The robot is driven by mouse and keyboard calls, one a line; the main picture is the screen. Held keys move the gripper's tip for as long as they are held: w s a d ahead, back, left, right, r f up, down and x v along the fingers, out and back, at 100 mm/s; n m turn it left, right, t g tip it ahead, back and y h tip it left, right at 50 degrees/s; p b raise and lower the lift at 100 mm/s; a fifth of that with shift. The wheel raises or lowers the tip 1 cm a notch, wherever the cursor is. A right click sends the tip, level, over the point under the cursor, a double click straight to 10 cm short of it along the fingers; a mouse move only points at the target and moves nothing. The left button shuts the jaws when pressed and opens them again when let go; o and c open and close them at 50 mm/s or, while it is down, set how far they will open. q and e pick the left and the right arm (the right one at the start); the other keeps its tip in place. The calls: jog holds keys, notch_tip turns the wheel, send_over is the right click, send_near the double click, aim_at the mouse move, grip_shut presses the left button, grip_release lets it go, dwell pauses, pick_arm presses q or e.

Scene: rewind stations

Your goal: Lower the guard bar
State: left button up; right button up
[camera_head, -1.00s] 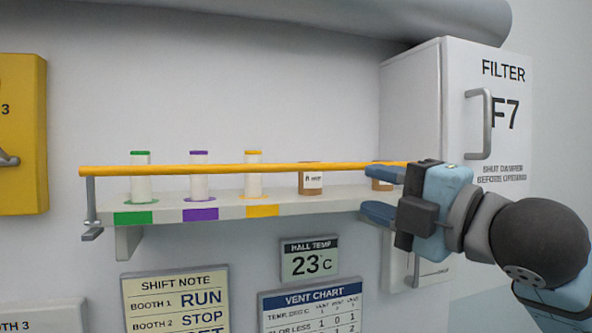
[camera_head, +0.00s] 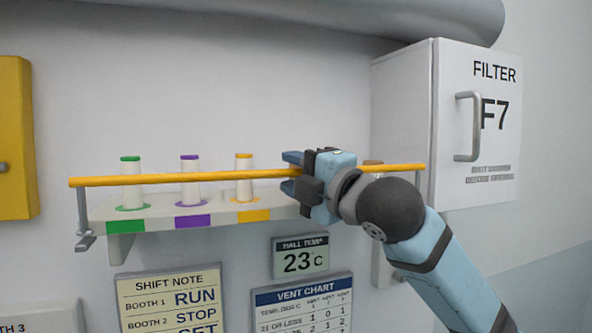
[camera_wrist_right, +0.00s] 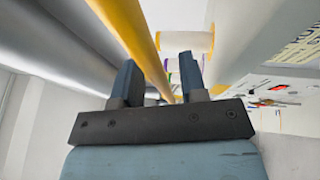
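The guard bar (camera_head: 150,180) is a long yellow rod. It runs across the front of a wall shelf, level with the bodies of the spools, on a grey arm (camera_head: 82,212) at its left end. It also shows in the right wrist view (camera_wrist_right: 130,32), running between the fingers. My right gripper (camera_head: 292,173) is at the bar, right of the yellow-topped spool. Its fingers are apart, one above and one below the bar, with a gap visible. Whether a finger touches the bar I cannot tell. My left gripper is not in view.
The shelf (camera_head: 155,226) holds green (camera_head: 131,183), purple (camera_head: 190,178) and yellow (camera_head: 244,177) topped spools. A filter cabinet (camera_head: 405,120) with a handle (camera_head: 466,127) stands at the right. Signs hang below the shelf. A yellow box (camera_head: 15,140) is at the left.

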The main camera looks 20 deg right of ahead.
jog(key=shift+c, duration=0.5)
grip_shut()
jog(key=shift+s, duration=0.1)
